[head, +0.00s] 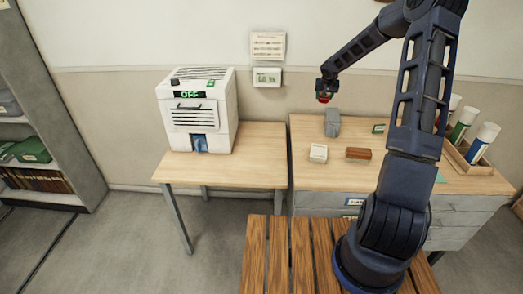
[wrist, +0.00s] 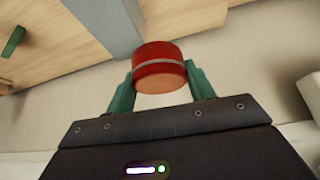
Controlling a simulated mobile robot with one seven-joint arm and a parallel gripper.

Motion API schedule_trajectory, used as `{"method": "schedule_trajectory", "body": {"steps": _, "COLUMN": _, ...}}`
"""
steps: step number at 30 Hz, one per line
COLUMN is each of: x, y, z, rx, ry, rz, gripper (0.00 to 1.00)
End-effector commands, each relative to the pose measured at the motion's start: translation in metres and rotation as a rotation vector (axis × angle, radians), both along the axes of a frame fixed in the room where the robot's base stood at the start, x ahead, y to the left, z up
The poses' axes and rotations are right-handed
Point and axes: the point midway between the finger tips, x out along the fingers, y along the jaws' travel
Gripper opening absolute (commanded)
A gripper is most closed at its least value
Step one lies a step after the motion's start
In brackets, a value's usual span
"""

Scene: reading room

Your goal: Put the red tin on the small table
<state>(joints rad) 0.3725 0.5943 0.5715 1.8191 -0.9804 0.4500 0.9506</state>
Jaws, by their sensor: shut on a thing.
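The red tin (wrist: 160,65) is a short cylinder with a pale band, held between the two green fingers of my gripper (wrist: 160,78) in the wrist view. In the head view the tin (head: 323,98) is a small red spot under my gripper (head: 325,92). It hangs in the air above the back left part of the drawer desk, near the wall, clear of any surface. The small table (head: 255,158), light wood on thin grey legs, stands to the left of the desk. A white machine takes up its left half; its right half is bare.
The white machine (head: 197,110) shows "OFF". On the drawer desk (head: 338,180) stand a grey upright block (head: 332,122), a white box (head: 318,152), a brown block (head: 358,153) and a tray with tubes (head: 481,162). A slatted bench (head: 283,255) is in front. Shelves (head: 70,110) stand far left.

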Motion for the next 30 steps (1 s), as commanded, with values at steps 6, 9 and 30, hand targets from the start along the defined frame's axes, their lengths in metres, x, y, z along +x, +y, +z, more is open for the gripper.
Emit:
{"method": "schedule_trajectory", "body": {"steps": 6, "x": 0.009, "y": 0.1, "z": -0.01, "rx": 0.002, "ry": -0.001, "rz": 0.16, "gripper": 0.29}}
{"method": "schedule_trajectory", "body": {"steps": 9, "x": 0.01, "y": 0.143, "z": -0.014, "rx": 0.003, "ry": -0.002, "rz": 0.227, "gripper": 0.29}}
{"method": "schedule_trajectory", "body": {"steps": 30, "x": 0.0, "y": 0.249, "z": -0.07, "rx": 0.004, "ry": -0.002, "rz": 0.397, "gripper": 0.29}}
